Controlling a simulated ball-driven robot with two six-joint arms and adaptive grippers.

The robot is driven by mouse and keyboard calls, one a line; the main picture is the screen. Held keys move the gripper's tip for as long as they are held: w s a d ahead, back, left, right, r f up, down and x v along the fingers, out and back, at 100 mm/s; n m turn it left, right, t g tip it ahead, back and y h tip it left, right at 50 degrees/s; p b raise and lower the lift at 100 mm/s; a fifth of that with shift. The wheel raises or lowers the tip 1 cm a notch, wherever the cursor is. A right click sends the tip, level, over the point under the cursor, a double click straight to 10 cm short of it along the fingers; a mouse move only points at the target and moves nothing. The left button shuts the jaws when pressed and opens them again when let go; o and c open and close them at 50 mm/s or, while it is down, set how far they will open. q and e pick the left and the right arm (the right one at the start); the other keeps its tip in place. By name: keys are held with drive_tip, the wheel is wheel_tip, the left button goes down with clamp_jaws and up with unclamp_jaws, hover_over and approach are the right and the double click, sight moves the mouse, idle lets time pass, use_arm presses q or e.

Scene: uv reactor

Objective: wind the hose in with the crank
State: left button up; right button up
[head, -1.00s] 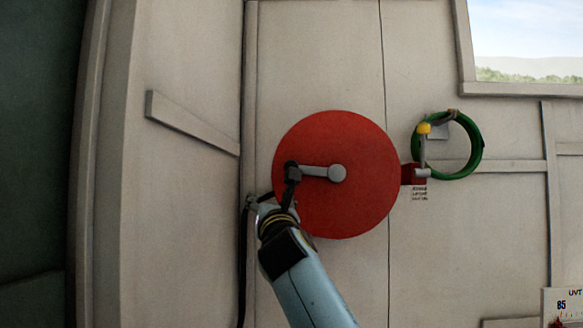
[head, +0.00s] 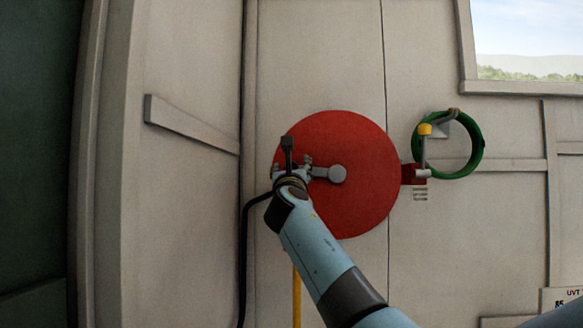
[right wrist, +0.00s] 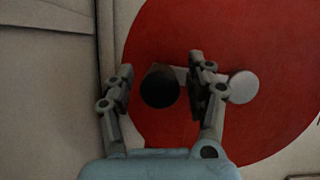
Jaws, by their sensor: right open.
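The red reel disc (head: 345,210) is on the pale wall, with a grey hub (head: 337,174) and a short crank arm (head: 320,172) pointing left. My right gripper (head: 291,167) is at the left end of the crank arm, in front of the disc. In the right wrist view its open fingers (right wrist: 160,85) stand on either side of the round black crank handle (right wrist: 160,87), with gaps on both sides. The handle is hidden behind my gripper in the head view. A yellow strip (head: 297,295), perhaps the hose, hangs below the reel, partly behind my arm. My left gripper is not in view.
A green hose loop (head: 477,150) hangs on a bracket right of the reel, beside a yellow-topped fitting (head: 424,130). A black cable or hose (head: 243,265) runs down left of the reel. A slanted rail (head: 190,125) is on the left wall.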

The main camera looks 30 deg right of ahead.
drive_tip(key=shift+w+d, duration=0.1)
drive_tip(key=shift+w, duration=0.05)
drive_tip(key=shift+c, duration=0.4)
clamp_jaws()
